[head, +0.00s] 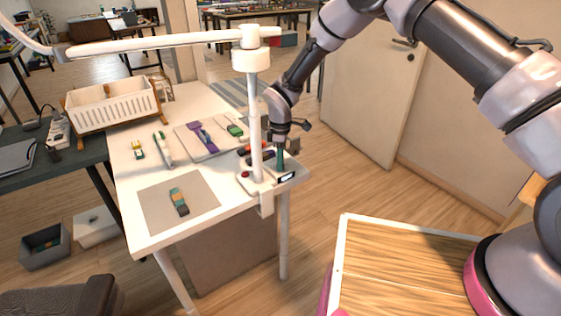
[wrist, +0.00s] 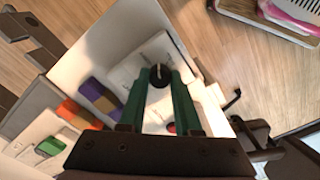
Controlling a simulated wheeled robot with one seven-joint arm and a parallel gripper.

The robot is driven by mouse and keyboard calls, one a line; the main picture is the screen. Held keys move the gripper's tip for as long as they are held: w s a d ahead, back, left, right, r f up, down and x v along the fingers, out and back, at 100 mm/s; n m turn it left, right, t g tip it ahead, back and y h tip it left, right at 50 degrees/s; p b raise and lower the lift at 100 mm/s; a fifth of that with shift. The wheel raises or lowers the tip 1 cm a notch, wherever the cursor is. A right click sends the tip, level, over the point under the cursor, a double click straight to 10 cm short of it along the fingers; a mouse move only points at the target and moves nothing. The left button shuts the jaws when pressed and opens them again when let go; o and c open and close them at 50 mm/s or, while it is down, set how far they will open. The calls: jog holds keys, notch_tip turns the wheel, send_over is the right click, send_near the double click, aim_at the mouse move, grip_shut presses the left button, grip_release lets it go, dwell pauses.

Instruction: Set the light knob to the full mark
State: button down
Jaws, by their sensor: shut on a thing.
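The light knob (wrist: 160,80) is small, round and black with a pale pointer line, in the upper middle of the wrist view. It sits on the white lamp base (wrist: 128,72). My gripper (wrist: 161,72) has green fingers, one on each side of the knob, and is shut on it. In the head view my gripper (head: 280,162) reaches down to the lamp base (head: 258,186) at the table's right corner, and its fingers hide the knob. A small display (head: 287,177) is beside it. I cannot make out the full mark.
The white lamp post (head: 254,120) rises close to my gripper, its arm (head: 150,44) reaching left. The white table (head: 125,180) bears a grey mat (head: 155,205), a white basket (head: 112,108) and several small coloured items. A red button (wrist: 171,128) is near the fingers.

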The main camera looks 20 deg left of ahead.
jog(key=m, duration=0.3)
jog(key=shift+m, duration=0.3)
jog(key=m, duration=0.4)
jog(key=shift+m, duration=0.4)
jog(key=c, duration=0.6)
grip_release()
notch_tip(320, 180, up, 8)
jog(key=shift+f, duration=0.25)
